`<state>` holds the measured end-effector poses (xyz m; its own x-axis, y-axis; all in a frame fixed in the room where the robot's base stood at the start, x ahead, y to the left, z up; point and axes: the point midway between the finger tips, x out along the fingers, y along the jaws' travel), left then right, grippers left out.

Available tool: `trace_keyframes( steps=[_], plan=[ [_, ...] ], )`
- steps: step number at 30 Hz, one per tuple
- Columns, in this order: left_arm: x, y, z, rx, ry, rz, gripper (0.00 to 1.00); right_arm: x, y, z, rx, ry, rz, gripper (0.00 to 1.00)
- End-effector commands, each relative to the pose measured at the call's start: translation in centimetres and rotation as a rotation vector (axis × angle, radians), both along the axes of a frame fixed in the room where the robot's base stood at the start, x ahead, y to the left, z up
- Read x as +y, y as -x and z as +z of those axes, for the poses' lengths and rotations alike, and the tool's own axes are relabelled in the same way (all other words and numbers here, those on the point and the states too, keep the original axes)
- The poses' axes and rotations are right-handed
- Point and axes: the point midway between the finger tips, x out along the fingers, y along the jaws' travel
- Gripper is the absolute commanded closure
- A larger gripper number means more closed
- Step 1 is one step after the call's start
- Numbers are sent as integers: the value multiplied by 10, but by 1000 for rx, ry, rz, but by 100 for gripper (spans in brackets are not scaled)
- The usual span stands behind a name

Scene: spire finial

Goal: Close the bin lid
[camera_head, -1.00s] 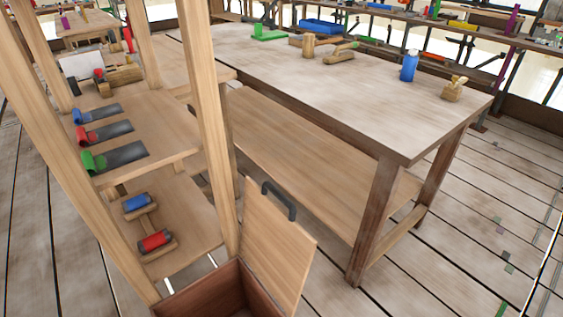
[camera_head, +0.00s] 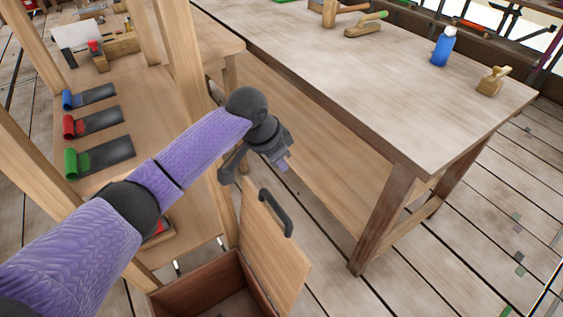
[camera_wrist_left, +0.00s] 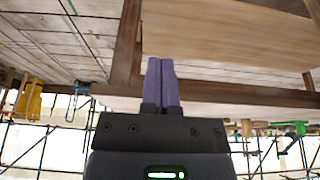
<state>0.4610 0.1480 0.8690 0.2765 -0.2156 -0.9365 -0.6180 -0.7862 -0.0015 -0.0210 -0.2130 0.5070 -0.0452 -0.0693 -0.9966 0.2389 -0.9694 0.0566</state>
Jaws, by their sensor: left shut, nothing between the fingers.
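The wooden bin (camera_head: 213,283) stands on the floor at the bottom of the head view, its top open. Its lid (camera_head: 270,262) stands raised on the bin's right side, with a dark handle (camera_head: 276,212) near its top. My left gripper (camera_head: 287,162) is above and behind the lid, apart from it, near the table's lower shelf. It is shut and empty. In the left wrist view its purple fingers (camera_wrist_left: 161,82) are together, in front of wooden boards and table parts. The lid cannot be made out there. My right gripper does not show.
A large workbench (camera_head: 330,80) stands to the right, with a blue bottle (camera_head: 443,46) and a wooden plane (camera_head: 493,82) on top. A shelf unit with wooden posts (camera_head: 182,70) and several coloured-handled scrapers (camera_head: 100,157) is to the left. Floor in front of the workbench is clear.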

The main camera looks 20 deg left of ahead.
Motion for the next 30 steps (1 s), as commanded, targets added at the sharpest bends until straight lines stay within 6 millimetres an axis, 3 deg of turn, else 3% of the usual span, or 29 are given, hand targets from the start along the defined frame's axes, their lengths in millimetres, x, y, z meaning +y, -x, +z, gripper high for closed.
trace_keyframes(
  steps=[1,3,11,13,18,30],
  plan=[
    [-3,-3,-18,4,2,1,100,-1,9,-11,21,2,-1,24],
    [-6,-7,-34,5,2,1,100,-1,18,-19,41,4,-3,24],
    [-18,-23,-87,4,1,3,100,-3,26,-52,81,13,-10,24],
    [-7,-11,-78,-1,-1,4,100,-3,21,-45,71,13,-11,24],
    [5,5,-77,-1,-1,4,100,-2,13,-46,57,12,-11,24],
    [8,10,-76,-1,1,3,100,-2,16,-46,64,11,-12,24]
  ],
)
